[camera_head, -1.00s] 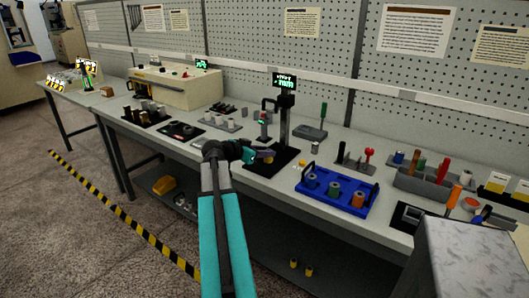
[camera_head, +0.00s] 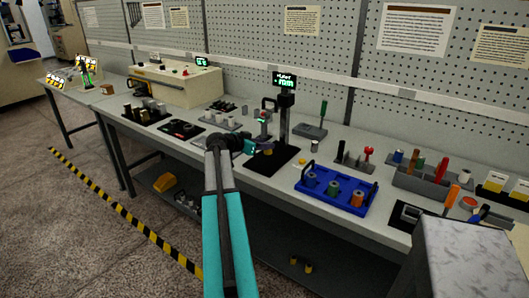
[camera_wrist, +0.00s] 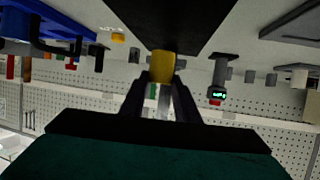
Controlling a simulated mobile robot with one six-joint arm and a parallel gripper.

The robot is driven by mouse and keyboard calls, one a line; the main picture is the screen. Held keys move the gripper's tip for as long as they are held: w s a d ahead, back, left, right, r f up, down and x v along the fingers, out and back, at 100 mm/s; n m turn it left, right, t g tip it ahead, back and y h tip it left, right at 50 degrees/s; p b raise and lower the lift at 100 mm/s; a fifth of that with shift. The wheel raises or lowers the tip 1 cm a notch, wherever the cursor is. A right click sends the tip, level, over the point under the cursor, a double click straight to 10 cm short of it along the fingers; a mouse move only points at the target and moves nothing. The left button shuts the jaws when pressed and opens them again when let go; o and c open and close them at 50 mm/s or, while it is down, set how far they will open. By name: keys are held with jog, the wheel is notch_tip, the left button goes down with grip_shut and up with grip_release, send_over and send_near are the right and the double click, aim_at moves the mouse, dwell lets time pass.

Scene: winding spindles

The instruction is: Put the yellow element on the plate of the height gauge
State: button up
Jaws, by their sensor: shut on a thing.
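The yellow element (camera_wrist: 161,66) is a short cylinder between my fingertips in the wrist view, which is upside down. My gripper (camera_wrist: 161,82) is shut on it. In the head view my gripper (camera_head: 258,149) reaches over the black base of the height gauge (camera_head: 272,164), with the small yellow element (camera_head: 269,151) at its tip. The gauge has a dark column (camera_head: 285,115) with a green-lit display (camera_head: 285,80) on top. The black base (camera_wrist: 170,22) shows behind the element in the wrist view. I cannot tell whether the element touches the gauge's plate.
A blue tray (camera_head: 330,201) with several spools stands right of the gauge. A grey block with a green handle (camera_head: 322,118) is behind it. A small stand with a green display (camera_head: 263,121) is close on the left. Another yellow piece (camera_head: 301,162) lies on the bench.

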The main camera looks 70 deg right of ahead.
aim_at(265, 151)
jog(key=shift+f, duration=0.1)
jog(key=shift+f+p, duration=0.6)
jog(key=shift+f, duration=1.05)
jog(key=shift+f, duration=0.15)
jog(key=o, duration=1)
jog(key=shift+o, duration=0.2)
jog(key=b+v, duration=0.2)
jog(key=v, duration=1)
